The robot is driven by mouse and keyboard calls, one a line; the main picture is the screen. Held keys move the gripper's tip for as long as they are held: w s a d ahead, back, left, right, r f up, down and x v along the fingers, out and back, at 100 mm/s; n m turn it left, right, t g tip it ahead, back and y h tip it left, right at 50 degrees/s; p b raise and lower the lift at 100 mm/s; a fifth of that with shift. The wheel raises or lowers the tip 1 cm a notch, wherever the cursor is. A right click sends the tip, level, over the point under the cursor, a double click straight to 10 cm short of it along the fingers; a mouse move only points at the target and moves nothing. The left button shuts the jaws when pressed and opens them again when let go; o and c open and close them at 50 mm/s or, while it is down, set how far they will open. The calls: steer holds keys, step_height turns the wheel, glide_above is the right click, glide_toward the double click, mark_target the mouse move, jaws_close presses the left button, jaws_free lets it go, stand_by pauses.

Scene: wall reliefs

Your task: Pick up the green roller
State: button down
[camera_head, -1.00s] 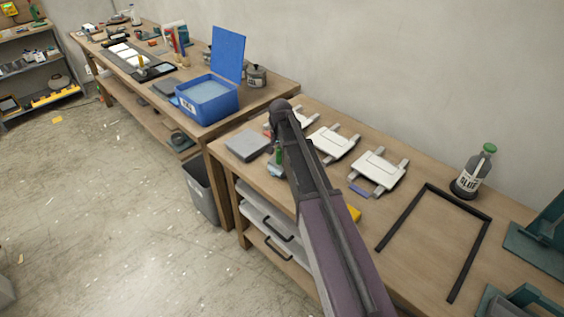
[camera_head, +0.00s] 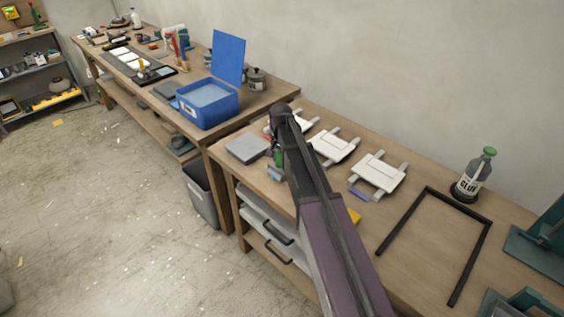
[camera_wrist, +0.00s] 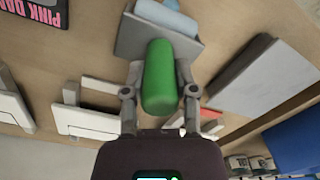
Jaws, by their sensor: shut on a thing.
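The green roller (camera_wrist: 159,78) shows in the wrist view as a rounded green cylinder. It lies between the two fingers of my gripper (camera_wrist: 161,85), which is shut on it, one finger on each side. A grey angled piece (camera_wrist: 135,38) with a light blue rounded part (camera_wrist: 166,16) sits beyond its far end; I cannot tell whether these belong to the roller. In the head view only a small bit of the green roller (camera_head: 278,158) shows beside my arm, over the near bench's left end. My arm hides most of the gripper there.
A grey slab (camera_head: 247,149) lies left of the roller on the bench (camera_head: 415,215). White relief panels (camera_head: 378,174) lie right of it. A blue open-lidded box (camera_head: 207,103) stands on the far bench. A glue bottle (camera_head: 473,176) and a black frame (camera_head: 432,240) are further right.

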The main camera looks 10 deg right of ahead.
steer(key=shift+r, duration=0.1)
step_height(320, 180, up, 3)
steer(key=p, duration=0.3)
steer(key=s+a+r+p, duration=0.1)
steer(key=s+a+p, duration=0.1)
steer(key=s+a, duration=0.7)
steer(key=s, duration=0.3)
steer(key=shift+s+a+r, duration=0.35)
steer(key=shift+a+r, duration=0.05)
